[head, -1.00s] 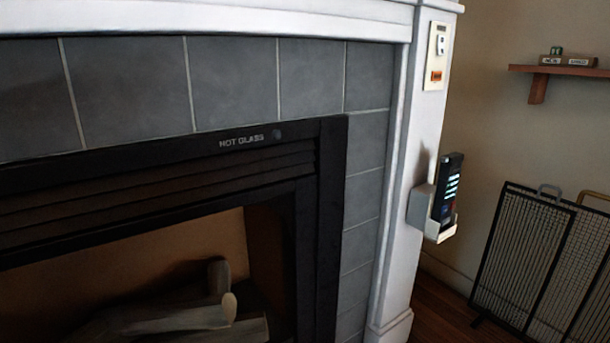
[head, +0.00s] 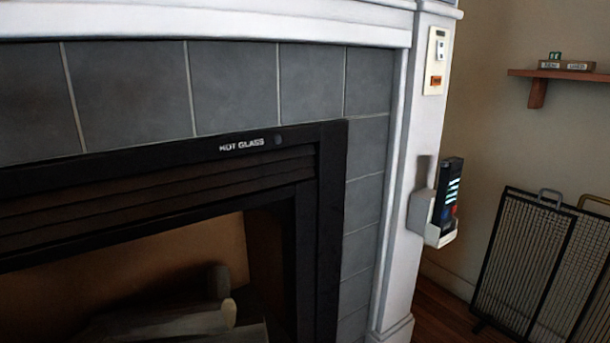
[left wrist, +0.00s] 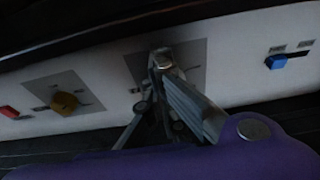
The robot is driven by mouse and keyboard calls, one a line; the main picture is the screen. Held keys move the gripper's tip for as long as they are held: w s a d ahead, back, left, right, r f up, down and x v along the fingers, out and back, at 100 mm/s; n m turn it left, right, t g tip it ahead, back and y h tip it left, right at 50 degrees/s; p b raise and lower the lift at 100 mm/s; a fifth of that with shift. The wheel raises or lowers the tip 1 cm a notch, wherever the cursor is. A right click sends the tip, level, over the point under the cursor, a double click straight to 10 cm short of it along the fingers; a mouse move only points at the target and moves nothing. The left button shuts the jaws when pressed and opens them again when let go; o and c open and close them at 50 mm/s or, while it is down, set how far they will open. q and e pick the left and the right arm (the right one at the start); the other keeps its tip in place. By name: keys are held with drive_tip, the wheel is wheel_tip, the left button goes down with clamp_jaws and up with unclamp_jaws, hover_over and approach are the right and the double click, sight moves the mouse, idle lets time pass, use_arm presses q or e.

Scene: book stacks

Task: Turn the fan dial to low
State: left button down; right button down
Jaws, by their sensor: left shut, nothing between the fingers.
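The left wrist view shows a pale control panel (left wrist: 235,92) with two grey plates. A yellow-orange dial (left wrist: 65,103) sits on the left plate (left wrist: 88,88). My left gripper (left wrist: 163,58) is shut and empty, its tips in front of the middle plate (left wrist: 192,62). A knob on that plate, if there is one, is hidden behind the gripper. I cannot tell whether the tips touch anything. The labels are too small and dark to read, so I cannot tell which control is the fan dial. My right gripper is in no view.
A red switch (left wrist: 9,112) and a blue switch (left wrist: 276,62) flank the plates. A dark edge (left wrist: 130,25) runs above the panel. The head view shows a fireplace marked HOT GLASS (head: 318,230), a wall-held remote (head: 448,192), a mesh screen (head: 525,255) and a small shelf (head: 560,73).

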use_arm(q)
drive_tip(key=shift+w+a, duration=0.1)
drive_tip(key=shift+a, duration=0.1)
drive_tip(key=shift+w+d+f, duration=0.1)
drive_tip(key=shift+w+d, duration=0.2)
drive_tip(key=shift+d, duration=0.2)
drive_tip(key=shift+w+d, duration=0.25)
drive_tip(key=shift+d, duration=0.2)
drive_tip(key=shift+s+p, duration=0.1)
drive_tip(key=shift+p, duration=0.25)
drive_tip(key=s+d+p, duration=0.2)
drive_tip(key=s+d, duration=0.1)
drive_tip(key=s, duration=0.1)
drive_tip(key=shift+s+d+r+p, duration=0.35)
drive_tip(key=shift+d, duration=0.05)
